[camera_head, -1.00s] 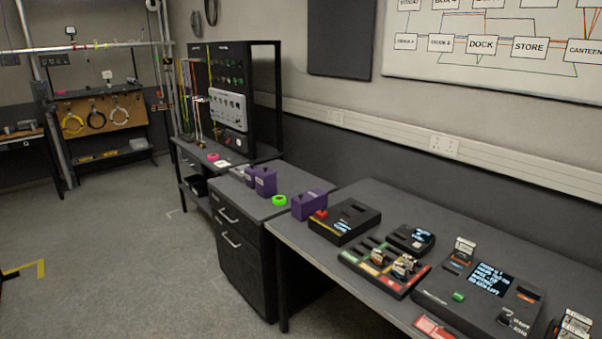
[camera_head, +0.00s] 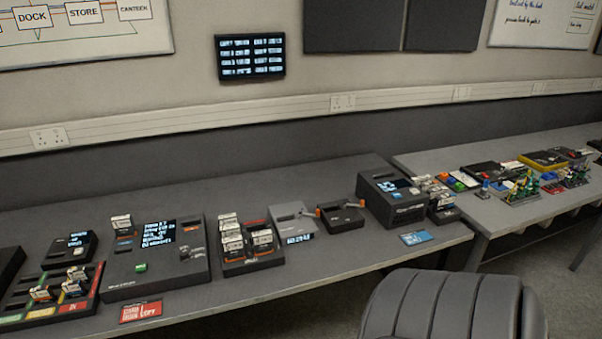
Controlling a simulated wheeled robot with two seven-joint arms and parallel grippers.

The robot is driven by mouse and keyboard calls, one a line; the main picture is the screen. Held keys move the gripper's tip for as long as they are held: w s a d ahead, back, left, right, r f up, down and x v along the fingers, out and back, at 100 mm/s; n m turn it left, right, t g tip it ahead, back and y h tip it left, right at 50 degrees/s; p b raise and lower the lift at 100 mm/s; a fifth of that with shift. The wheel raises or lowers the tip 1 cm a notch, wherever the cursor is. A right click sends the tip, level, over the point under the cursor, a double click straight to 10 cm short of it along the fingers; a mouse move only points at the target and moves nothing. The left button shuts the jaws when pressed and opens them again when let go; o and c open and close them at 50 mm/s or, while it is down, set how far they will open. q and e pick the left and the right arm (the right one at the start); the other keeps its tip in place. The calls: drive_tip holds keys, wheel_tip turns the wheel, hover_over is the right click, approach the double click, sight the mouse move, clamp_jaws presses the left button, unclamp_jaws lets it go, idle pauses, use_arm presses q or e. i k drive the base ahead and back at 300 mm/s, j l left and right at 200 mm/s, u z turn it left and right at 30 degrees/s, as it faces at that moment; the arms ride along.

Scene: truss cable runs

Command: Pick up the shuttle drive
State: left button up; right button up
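I cannot tell which item is the shuttle drive; no label naming it is readable. A small light-labelled drive (camera_head: 122,224) stands upright in the large black unit with a lit screen (camera_head: 158,262). Several similar drives (camera_head: 232,243) stand in a black rack (camera_head: 252,262) to its right. More small drives (camera_head: 74,284) sit in the tray with coloured strips (camera_head: 50,309) at the far left. Several light-labelled pieces (camera_head: 430,187) stand at the black box with a small screen (camera_head: 392,205). Neither of my grippers is in view.
A grey desk (camera_head: 300,275) runs along the wall, with a red card (camera_head: 140,311) and a blue card (camera_head: 416,238) near its front edge. A dark chair (camera_head: 450,308) stands in front. Another table (camera_head: 520,215) with small parts is at the right.

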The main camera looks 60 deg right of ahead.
sight(262, 243)
drive_tip(key=z, duration=1.45)
drive_tip(key=i+l, duration=0.1)
drive_tip(key=l, duration=0.2)
drive_tip(key=z, duration=0.05)
